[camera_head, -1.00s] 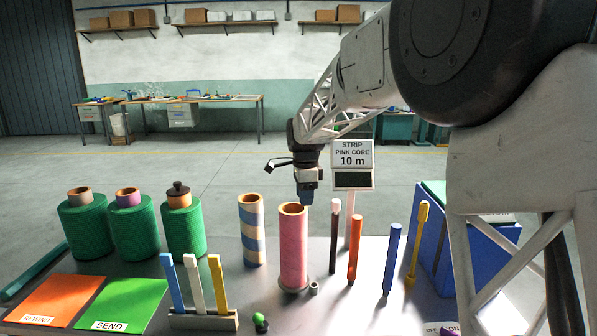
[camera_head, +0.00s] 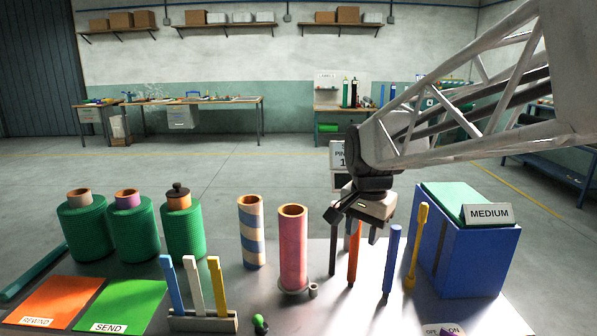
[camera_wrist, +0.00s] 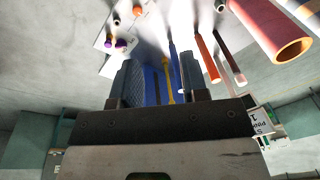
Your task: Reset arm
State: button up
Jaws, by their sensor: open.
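My gripper (camera_head: 354,224) is open and empty, in the air in front of the STRIP PINK CORE sign (camera_head: 338,158) and above the dark and orange rods (camera_head: 354,258). It hides part of the sign and the rods' tops. In the wrist view its two fingers (camera_wrist: 162,78) stand apart, with the blue box and the yellow stick (camera_wrist: 169,82) visible between and beyond them. The pink core tube (camera_head: 292,248) stands upright on a round base to the left of my gripper, apart from it.
A blue striped tube (camera_head: 251,232), a blue rod (camera_head: 391,262) and a blue box labelled MEDIUM (camera_head: 480,255) stand on the table. Green rolls (camera_head: 84,228), an orange REWIND mat (camera_head: 52,300) and a green SEND mat (camera_head: 125,302) are left. A holder (camera_head: 203,322) carries three sticks.

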jog(key=s+d+f+n, duration=0.2)
jog(key=s+f+n, duration=0.1)
jog(key=s, duration=0.8)
jog(key=s+d+f+n+t, duration=0.1)
jog(key=s+d+f+n, duration=0.2)
jog(key=s, duration=0.9)
jog(key=shift+s+f+n, duration=0.15)
jog(key=shift+f+n, duration=0.35)
jog(key=shift+n, duration=0.2)
jog(key=shift+d, duration=0.1)
